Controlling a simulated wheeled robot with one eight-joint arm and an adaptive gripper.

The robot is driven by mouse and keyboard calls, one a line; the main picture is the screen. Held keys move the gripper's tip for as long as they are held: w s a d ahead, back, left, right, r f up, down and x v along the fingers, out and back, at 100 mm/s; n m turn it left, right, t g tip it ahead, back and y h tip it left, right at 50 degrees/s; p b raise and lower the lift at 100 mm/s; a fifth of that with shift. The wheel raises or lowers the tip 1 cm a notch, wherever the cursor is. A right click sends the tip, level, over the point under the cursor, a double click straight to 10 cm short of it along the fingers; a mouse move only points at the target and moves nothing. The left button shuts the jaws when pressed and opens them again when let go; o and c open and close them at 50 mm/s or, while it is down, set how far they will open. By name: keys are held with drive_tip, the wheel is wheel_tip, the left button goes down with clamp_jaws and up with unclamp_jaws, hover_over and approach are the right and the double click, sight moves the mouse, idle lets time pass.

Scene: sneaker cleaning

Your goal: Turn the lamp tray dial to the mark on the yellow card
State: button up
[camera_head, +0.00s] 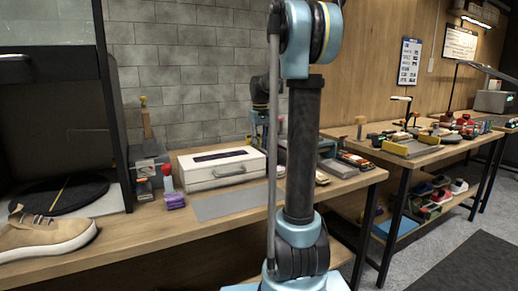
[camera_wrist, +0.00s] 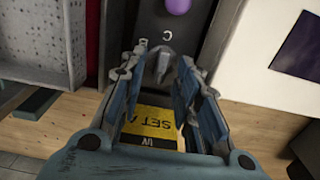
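In the wrist view, my gripper (camera_wrist: 162,70) is open, with its two blue fingers apart on either side of a small grey metal dial pointer (camera_wrist: 162,62). I cannot tell whether a finger touches it. The dial sits on a dark grey panel with a small white curved mark above it. The yellow card (camera_wrist: 152,128) with black lettering starting "SET" shows between the fingers, partly covered by them. In the head view, my gripper (camera_head: 262,122) is small, beyond the white case, and partly hidden by my arm. The dial and card cannot be made out there.
A purple ball-shaped knob (camera_wrist: 178,5) sits above the dial. The white case (camera_head: 222,168) stands right of the panel in the wrist view (camera_wrist: 262,75). A grey perforated block (camera_wrist: 38,45) is at left. A beige sneaker (camera_head: 42,236) and grey mat (camera_head: 228,203) lie on the bench.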

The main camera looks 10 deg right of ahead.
drive_tip(key=shift+f, duration=0.45)
clamp_jaws()
drive_tip(key=shift+m, duration=0.4)
drive_tip(key=m, duration=0.5)
drive_tip(key=shift+d, duration=0.15)
drive_tip(key=m, duration=0.6)
idle(0.4)
